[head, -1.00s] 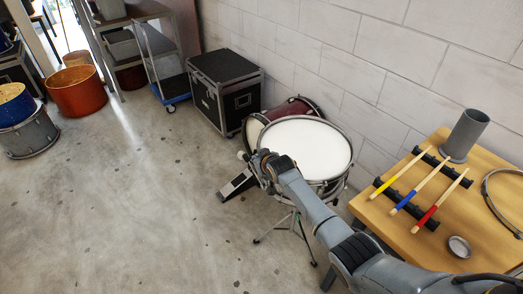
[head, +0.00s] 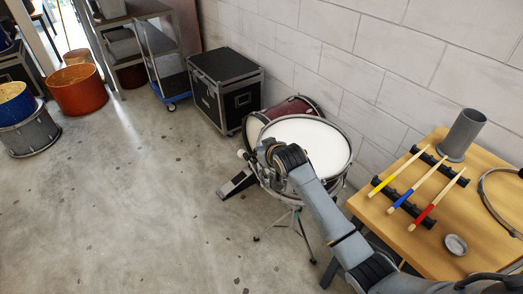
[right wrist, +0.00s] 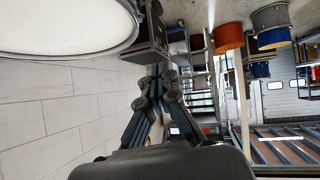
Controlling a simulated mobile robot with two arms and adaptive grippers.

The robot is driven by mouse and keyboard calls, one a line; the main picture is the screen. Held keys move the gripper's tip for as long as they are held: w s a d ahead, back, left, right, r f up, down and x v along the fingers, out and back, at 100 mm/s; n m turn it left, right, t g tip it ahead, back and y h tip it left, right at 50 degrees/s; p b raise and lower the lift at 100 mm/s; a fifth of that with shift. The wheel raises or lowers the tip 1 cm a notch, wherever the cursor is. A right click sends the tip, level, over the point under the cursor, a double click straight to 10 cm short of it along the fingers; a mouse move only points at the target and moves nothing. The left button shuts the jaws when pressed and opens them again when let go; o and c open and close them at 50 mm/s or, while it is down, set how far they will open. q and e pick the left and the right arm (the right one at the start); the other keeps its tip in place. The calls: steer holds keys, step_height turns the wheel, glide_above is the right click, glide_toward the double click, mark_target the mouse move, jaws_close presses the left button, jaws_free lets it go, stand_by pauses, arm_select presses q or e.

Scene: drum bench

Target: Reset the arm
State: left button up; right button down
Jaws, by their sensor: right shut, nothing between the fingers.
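My right arm comes in from the lower right of the head view and reaches to the front left edge of the white-headed drum (head: 315,140). My right gripper (head: 266,151) is at the arm's far end, in front of that drum's left rim and partly hidden by the wrist. In the right wrist view the gripper (right wrist: 161,84) is shut and empty. The drum (right wrist: 60,22) shows at the upper left there. I cannot tell whether the gripper touches the rim. My left gripper is not in view.
A wooden table (head: 400,245) at the right bears yellow, blue and red drumsticks on black racks, a grey cup (head: 464,135), a small round dish (head: 455,245) and a hoop. A black case (head: 224,88) stands by the wall. The floor at left centre is clear.

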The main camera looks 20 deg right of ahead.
stand_by(0.3)
steer(key=s+d+f+g, duration=0.1)
steer(key=s+f+g, duration=0.1)
steer(key=s+f, duration=0.75)
steer(key=s+d+f+g, duration=0.1)
steer(key=s+f, duration=0.5)
steer(key=f, duration=0.7)
steer(key=s+d+f+g, duration=0.1)
steer(key=s+f+g, duration=0.1)
steer(key=s+f, duration=0.7)
steer(key=s+f+g, duration=0.1)
steer(key=s+f, duration=0.4)
steer(key=s, duration=0.7)
steer(key=s+d+f+g, duration=0.1)
steer(key=s+f, duration=0.5)
steer(key=s, duration=0.6)
steer(key=s+f+g+h, duration=0.1)
steer(key=s+f, duration=0.5)
steer(key=s, duration=0.6)
steer(key=shift+d+g, duration=0.3)
steer(key=shift+g, duration=0.6)
